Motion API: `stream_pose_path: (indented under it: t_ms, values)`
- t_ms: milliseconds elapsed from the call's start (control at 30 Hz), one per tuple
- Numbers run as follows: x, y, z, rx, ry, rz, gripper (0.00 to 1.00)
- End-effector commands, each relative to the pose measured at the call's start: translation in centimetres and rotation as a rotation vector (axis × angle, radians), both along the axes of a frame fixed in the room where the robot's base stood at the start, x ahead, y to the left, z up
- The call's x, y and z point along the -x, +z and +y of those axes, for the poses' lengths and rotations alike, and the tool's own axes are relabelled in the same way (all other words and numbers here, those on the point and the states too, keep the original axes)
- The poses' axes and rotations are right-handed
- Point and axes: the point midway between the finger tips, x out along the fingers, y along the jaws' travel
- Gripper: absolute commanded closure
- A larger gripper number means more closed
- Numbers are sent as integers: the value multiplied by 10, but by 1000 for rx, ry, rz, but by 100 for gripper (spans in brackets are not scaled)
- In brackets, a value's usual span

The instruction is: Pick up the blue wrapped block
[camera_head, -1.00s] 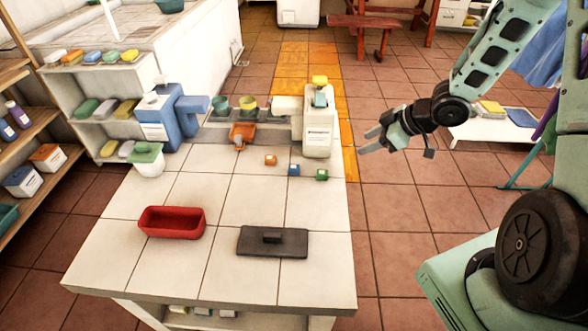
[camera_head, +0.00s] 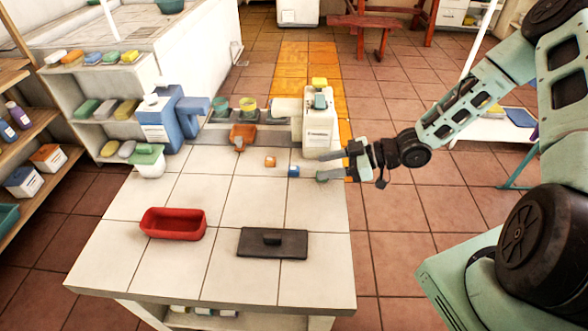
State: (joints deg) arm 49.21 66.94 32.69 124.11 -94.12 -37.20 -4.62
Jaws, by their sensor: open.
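The small blue wrapped block (camera_head: 293,171) sits on the white tiled table (camera_head: 180,264), right of centre toward its back. An orange block (camera_head: 270,161) sits to its left and slightly behind. A green block (camera_head: 321,177) sits to its right, partly hidden by my gripper's lower finger. My gripper (camera_head: 324,167) reaches in from the right, its fingers pointing left. It is open, and no block shows held in it. The fingertips are to the right of the blue block and appear apart from it.
A red tray (camera_head: 172,224) and a dark float (camera_head: 272,244) lie in front. The middle tiles are clear.

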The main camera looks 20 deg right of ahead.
Motion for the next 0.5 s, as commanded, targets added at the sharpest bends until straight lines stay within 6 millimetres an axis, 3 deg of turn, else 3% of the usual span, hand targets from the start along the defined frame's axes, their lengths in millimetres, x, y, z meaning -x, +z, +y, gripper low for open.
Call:
stream_pose_path:
  t_ms: [500]
  values:
    - [-29, -17, 42, -2, 1, 2, 53]
